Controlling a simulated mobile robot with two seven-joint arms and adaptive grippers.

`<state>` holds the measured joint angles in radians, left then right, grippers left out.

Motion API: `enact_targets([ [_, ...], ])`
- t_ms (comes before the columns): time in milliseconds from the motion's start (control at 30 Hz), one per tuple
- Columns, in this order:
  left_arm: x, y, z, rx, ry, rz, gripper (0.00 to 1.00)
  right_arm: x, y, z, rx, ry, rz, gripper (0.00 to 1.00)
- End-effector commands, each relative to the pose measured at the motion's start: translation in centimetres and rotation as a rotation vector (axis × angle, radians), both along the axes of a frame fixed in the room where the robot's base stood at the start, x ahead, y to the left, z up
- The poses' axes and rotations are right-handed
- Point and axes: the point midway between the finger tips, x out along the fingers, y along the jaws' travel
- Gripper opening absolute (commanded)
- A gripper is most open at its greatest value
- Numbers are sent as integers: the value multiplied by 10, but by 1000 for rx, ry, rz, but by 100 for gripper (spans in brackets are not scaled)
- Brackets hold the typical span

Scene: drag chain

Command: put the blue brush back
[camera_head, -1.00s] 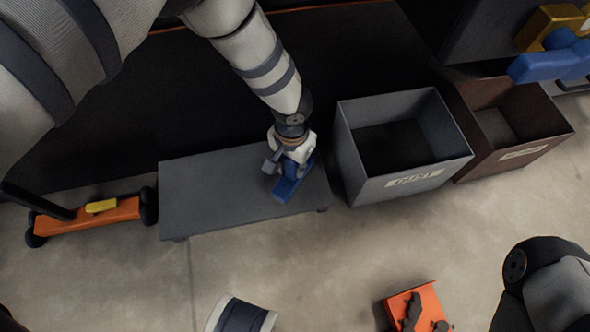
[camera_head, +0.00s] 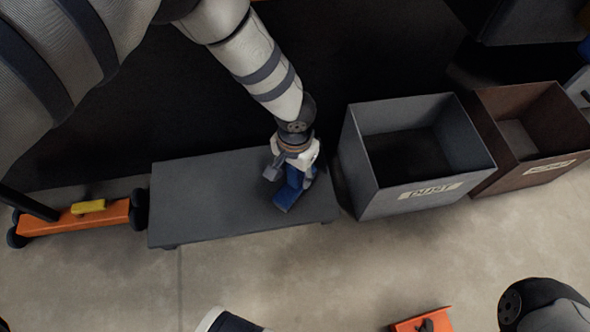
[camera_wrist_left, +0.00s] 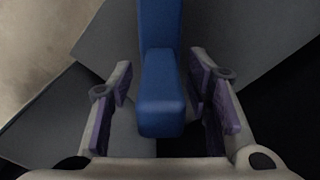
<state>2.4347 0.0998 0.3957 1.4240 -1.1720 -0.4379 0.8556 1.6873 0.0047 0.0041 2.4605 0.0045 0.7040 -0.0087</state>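The blue brush (camera_head: 290,191) is at the right part of a low grey bench (camera_head: 205,200). My left gripper (camera_head: 292,170) is over the brush, with its fingers spread on either side. In the left wrist view the blue handle (camera_wrist_left: 161,90) stands between the purple finger pads, with a gap showing on both sides. The gripper is open around the brush and does not appear to grip it. The brush's far end is cut off in the wrist view. My right gripper is out of view; only part of my right arm shows at the lower right.
A grey bin marked DUST (camera_head: 368,182) stands close to the bench's right end, with a brown bin (camera_head: 535,172) beyond it. An orange wheeled item with a yellow block (camera_head: 88,207) is left of the bench. An orange object (camera_head: 424,322) lies near the bottom.

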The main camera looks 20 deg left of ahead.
Motion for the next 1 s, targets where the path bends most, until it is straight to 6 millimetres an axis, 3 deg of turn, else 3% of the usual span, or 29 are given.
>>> enact_targets([
  [167, 0, 0, 2, 0, 0, 0, 45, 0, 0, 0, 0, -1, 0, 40],
  [233, 0, 0, 12, 0, -2, -1, 45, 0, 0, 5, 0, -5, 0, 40],
  [500, 0, 0, 89, 0, -8, -1, 45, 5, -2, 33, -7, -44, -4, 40],
  [600, 0, 0, 109, 0, -7, 0, 45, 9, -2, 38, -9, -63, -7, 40],
  [767, -1, 0, 123, 0, -2, -1, 45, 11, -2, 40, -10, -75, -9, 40],
  [1000, -1, 0, 123, 0, 1, -1, 45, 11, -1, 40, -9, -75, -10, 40],
])
